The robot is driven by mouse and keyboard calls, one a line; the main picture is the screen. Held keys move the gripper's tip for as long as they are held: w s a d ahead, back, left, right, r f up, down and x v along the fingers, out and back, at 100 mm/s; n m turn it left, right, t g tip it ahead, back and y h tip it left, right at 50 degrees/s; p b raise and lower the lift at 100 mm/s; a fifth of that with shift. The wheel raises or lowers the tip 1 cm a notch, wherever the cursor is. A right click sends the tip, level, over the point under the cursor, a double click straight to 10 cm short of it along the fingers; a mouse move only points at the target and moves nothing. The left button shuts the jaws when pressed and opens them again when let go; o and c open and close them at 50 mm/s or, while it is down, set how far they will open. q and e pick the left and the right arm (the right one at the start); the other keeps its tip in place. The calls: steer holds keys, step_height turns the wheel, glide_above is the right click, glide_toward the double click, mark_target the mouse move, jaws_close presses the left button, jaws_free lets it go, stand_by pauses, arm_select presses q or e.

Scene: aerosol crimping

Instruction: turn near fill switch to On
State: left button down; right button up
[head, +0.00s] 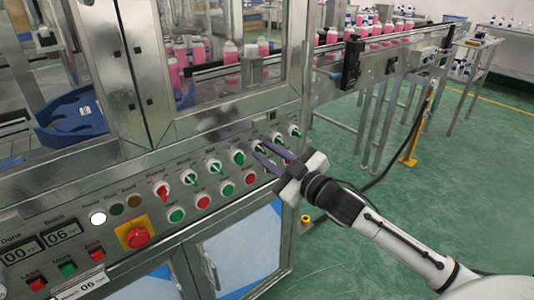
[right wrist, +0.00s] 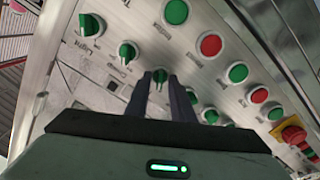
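A sloped metal panel (head: 130,205) carries a row of green rotary switches and one red rotary switch (head: 162,191). The printed labels are too small to tell surely which one is the near fill switch. My right gripper (head: 260,149) is at the third switch from the far end of the row. Its two dark fingers are apart. In the right wrist view, the green knob (right wrist: 160,76) shows between the fingertips (right wrist: 160,82); contact cannot be told. My left gripper is not in view.
Below the switches is a row of green and red push buttons (head: 203,201). A red emergency stop (head: 137,237) on a yellow plate is at the left. Neighbouring green switches (right wrist: 128,52) sit close beside the gripper. A conveyor with pink bottles (head: 376,29) runs behind.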

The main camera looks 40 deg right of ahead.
jaws_close()
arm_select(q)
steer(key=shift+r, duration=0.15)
arm_select(e)
steer(key=m+p, duration=0.2)
steer(key=p, duration=0.1)
steer(key=shift+r, duration=0.25)
steer(key=m+p, duration=0.5)
arm_select(q)
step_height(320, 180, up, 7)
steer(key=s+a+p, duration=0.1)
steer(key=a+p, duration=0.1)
steer(key=p, duration=0.1)
arm_select(e)
steer(key=shift+d+f+m, duration=0.1)
steer(key=shift+f+m, duration=0.05)
steer(key=shift+m, duration=2.35)
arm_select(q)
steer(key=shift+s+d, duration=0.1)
